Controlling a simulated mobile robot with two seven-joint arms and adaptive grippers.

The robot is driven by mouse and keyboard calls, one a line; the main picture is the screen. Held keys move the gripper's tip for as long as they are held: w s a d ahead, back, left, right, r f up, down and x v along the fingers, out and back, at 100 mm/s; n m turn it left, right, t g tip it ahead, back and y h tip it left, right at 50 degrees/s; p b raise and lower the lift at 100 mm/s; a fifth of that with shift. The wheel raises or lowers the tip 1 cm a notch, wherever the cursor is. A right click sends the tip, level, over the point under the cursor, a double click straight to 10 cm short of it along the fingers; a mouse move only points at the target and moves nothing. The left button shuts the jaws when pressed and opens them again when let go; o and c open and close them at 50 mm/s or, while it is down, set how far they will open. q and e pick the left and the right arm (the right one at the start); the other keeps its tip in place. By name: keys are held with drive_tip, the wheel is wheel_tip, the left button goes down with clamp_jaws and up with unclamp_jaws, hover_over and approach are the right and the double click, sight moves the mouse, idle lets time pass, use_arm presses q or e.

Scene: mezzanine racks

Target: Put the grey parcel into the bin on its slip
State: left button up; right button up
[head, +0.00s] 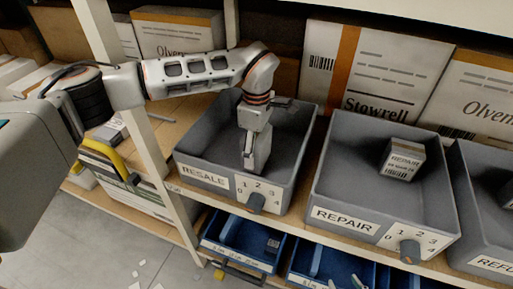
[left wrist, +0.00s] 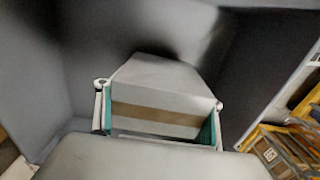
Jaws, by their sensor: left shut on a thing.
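The grey parcel (left wrist: 160,77) shows in the left wrist view as a pale box with a brown band. It sits between the two teal-lined fingers of my left gripper (left wrist: 158,122), which is shut on it. In the head view the arm coming in from the left reaches over the RESALE bin (head: 205,176), and its gripper (head: 254,162) points down inside this bin. I cannot make out the parcel apart from the gripper there, or tell whether it touches the bin floor. No slip can be read on the parcel. My right gripper is not recognisable in either view.
The REPAIR bin (head: 345,222) stands to the right, with a small box (head: 402,159) in it. Another grey bin (head: 490,264) is cut off at the right edge. A rack upright (head: 150,135) stands left of the RESALE bin. Large cartons (head: 385,80) stand behind; blue bins (head: 240,243) are below.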

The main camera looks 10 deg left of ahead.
sight(256, 147)
use_arm(q)
drive_tip(key=shift+w, duration=0.1)
drive_tip(key=shift+f, duration=0.5)
drive_tip(key=shift+f, duration=0.1)
drive_tip(key=o, duration=1.4)
drive_tip(key=shift+o, duration=0.2)
wheel_tip(256, 147, up, 9)
drive_tip(key=shift+f, duration=0.15)
